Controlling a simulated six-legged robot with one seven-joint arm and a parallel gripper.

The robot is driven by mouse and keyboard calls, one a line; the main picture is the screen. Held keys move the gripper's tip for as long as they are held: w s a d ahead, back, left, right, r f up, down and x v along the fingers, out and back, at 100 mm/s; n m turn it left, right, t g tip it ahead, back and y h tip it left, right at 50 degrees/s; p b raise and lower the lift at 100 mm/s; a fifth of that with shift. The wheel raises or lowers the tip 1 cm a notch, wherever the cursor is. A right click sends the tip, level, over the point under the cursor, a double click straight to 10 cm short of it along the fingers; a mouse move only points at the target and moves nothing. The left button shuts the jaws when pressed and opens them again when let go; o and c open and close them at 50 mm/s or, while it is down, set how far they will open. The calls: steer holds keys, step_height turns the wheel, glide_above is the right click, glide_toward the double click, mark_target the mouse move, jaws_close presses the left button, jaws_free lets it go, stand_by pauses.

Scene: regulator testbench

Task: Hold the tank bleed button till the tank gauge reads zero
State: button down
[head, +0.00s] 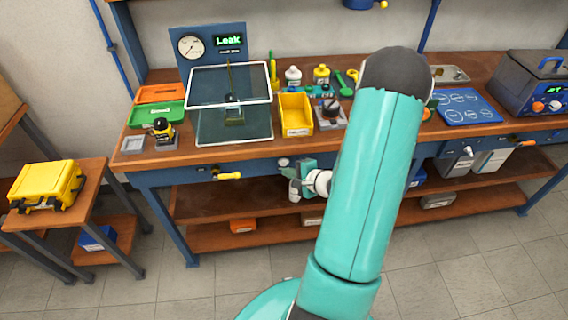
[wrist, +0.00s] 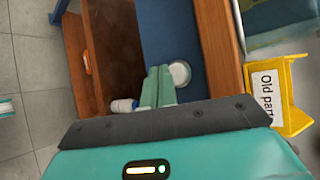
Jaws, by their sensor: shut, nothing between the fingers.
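My gripper (wrist: 158,85) is shut and empty, in front of the bench's blue front rail in the wrist view. A pale round fitting (wrist: 181,73) on that rail lies just beside and beyond the fingertips; I cannot tell whether they touch it, or whether it is the tank bleed button. A white cylinder with a blue part (wrist: 123,106) shows left of the fingers. In the head view, the gripper area below the bench top is small and partly hidden by my arm. A round dial gauge (head: 190,46) stands on the blue back panel; its reading is too small to tell.
A green display (head: 229,41) reads "Leak". A yellow-handled valve (head: 228,176) sticks out from the rail.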

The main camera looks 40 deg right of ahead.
steer(key=shift+s+a, duration=0.7)
steer(key=shift+s, duration=0.3)
steer(key=shift+s+a, duration=0.65)
steer(key=shift+s, duration=0.3)
steer(key=w+a+r+n+g+y, duration=0.1)
steer(key=a+r+n+g+y, duration=0.25)
steer(key=a+r+n, duration=0.4)
steer(key=w+a+r+n+g+y, duration=0.1)
steer(key=a+r+n+g+y, duration=0.25)
steer(key=a+r, duration=0.65)
steer(key=s+a+r+n+h, duration=0.8)
steer(key=s+a+r+n, duration=0.1)
steer(key=r, duration=0.3)
steer(key=shift+s+r+n, duration=0.3)
steer(key=shift+s, duration=0.35)
